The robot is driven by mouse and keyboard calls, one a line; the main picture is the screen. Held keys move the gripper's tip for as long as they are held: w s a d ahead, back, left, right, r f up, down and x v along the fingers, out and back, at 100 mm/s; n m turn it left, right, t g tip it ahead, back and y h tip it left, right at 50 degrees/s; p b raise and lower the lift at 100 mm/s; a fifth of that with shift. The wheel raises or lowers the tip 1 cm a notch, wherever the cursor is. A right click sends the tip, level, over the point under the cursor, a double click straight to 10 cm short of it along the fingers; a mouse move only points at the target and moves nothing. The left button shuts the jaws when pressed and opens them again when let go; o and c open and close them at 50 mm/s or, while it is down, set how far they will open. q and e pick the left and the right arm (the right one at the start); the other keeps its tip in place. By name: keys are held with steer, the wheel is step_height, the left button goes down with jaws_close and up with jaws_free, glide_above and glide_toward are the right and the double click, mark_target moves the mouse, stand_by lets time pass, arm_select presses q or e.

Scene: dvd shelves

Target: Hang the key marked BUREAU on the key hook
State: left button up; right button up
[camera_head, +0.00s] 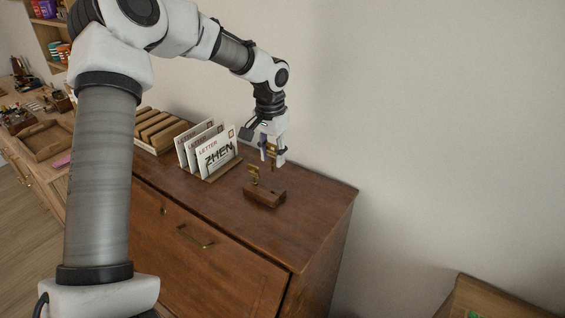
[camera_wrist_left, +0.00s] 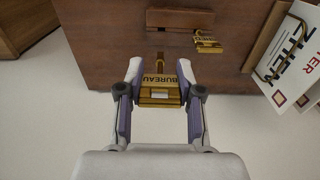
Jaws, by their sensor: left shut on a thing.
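My left gripper (camera_head: 272,157) is shut on a gold key with a BUREAU tag (camera_wrist_left: 160,92), above the top of the brown cabinet. In the left wrist view the tag sits between the two fingers of this gripper (camera_wrist_left: 159,76), its lettering readable and its shaft pointing away from the palm. In the head view the held key (camera_head: 272,150) is small and partly covered by the fingers. I cannot make out the key hook in either view. My right gripper is not in view.
Letters in a rack (camera_head: 216,153) stand to the left. Bare wall lies to the right. A wooden piece (camera_head: 500,297) is at lower right.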

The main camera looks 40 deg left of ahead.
mark_target(272, 165)
arm_select(q)
steer(key=shift+a+f, duration=0.15)
steer(key=shift+a, duration=0.15)
steer(key=shift+d, duration=0.1)
steer(key=shift+d+f, duration=0.25)
steer(key=shift+f, duration=0.25)
steer(key=f, duration=0.1)
steer(key=f+b, duration=0.2)
steer(key=f, duration=0.1)
steer(key=shift+a, duration=0.25)
steer(key=shift+f+b, duration=0.35)
steer(key=shift+f, duration=0.1)
steer(key=shift+d, duration=0.15)
steer(key=shift+p, duration=0.3)
